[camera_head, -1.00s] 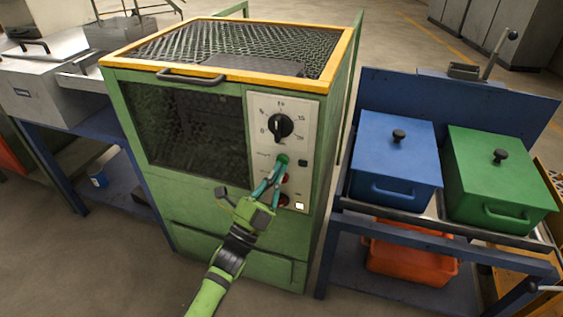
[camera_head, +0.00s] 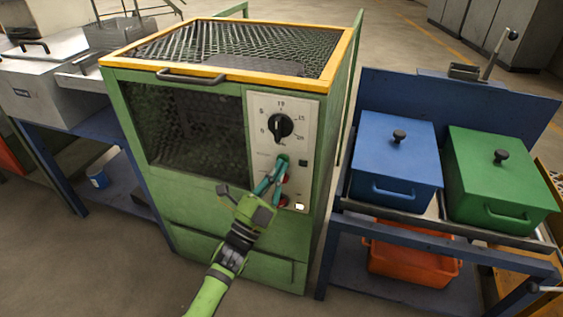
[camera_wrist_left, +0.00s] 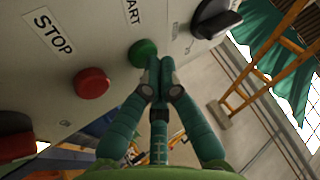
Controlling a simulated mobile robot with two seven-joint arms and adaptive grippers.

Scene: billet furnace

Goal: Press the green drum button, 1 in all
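The green drum button (camera_wrist_left: 143,53) is round and sits under the word START on the grey panel in the left wrist view. In the head view the panel (camera_head: 262,104) is on the front right of the green machine, and my fingertips largely cover the button. My left gripper (camera_head: 281,164) is at the button, its teal fingers pointing up at the panel. In the left wrist view its fingertips (camera_wrist_left: 160,78) are together, empty, just beside and below the button; I cannot tell whether they touch it. My right gripper is not in view.
A red STOP button (camera_wrist_left: 92,83) is left of the green one in the left wrist view. A black dial (camera_head: 281,126) is above. A blue bin (camera_head: 394,150) and a green bin (camera_head: 497,181) stand on a blue rack to the right.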

